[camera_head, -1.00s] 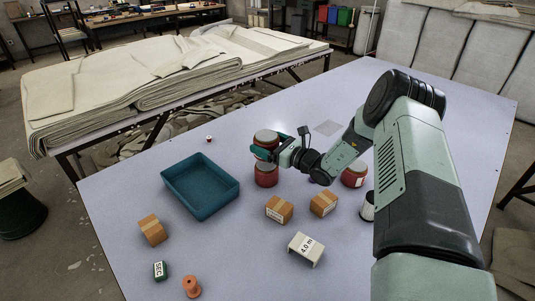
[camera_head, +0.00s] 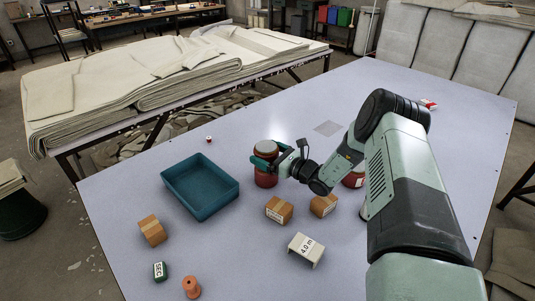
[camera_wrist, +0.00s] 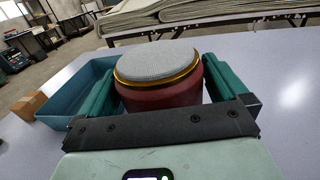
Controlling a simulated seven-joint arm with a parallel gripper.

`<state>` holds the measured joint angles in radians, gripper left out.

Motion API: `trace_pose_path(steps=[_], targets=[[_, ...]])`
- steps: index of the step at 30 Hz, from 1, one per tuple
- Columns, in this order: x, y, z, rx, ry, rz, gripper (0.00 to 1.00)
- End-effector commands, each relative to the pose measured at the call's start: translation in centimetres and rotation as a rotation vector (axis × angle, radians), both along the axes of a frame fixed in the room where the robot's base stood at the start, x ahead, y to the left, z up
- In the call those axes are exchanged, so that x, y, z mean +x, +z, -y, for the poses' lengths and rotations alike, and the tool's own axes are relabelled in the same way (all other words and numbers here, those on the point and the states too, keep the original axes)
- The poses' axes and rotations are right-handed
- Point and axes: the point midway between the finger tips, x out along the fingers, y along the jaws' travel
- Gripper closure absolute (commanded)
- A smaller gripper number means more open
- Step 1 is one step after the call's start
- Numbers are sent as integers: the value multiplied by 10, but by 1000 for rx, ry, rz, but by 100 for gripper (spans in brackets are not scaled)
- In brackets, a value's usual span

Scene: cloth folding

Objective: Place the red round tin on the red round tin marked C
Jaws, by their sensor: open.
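A red round tin (camera_head: 267,146) with a grey lid and gold rim sits on top of another red round tin (camera_head: 265,179), seemingly resting on it. Only the lower tin's front shows, and no letter C is legible on it. My gripper (camera_head: 269,158) is around the upper tin, with its fingers open on either side. In the wrist view the upper tin (camera_wrist: 160,70) stands between the two green fingers. A third red tin (camera_head: 353,180) stands to the right, partly hidden by my arm.
A teal tray (camera_head: 232,197) lies left of the stack. Cardboard boxes (camera_head: 279,210) (camera_head: 323,205) stand in front, with a white 4.0 m block (camera_head: 306,249) nearer. Another box (camera_head: 152,230), a green SEC block (camera_head: 160,271) and an orange spool (camera_head: 191,287) are at front left.

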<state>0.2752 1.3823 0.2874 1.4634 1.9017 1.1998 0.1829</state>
Motion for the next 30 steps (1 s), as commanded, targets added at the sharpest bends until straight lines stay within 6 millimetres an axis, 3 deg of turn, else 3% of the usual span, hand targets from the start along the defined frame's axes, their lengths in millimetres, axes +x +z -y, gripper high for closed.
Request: trace_pose_path(steps=[5,18,30], targets=[[-9,2,15,-1,-2,-1,0],[-61,2,85,0,-2,0,0],[-71,2,97,0,1,0,0]])
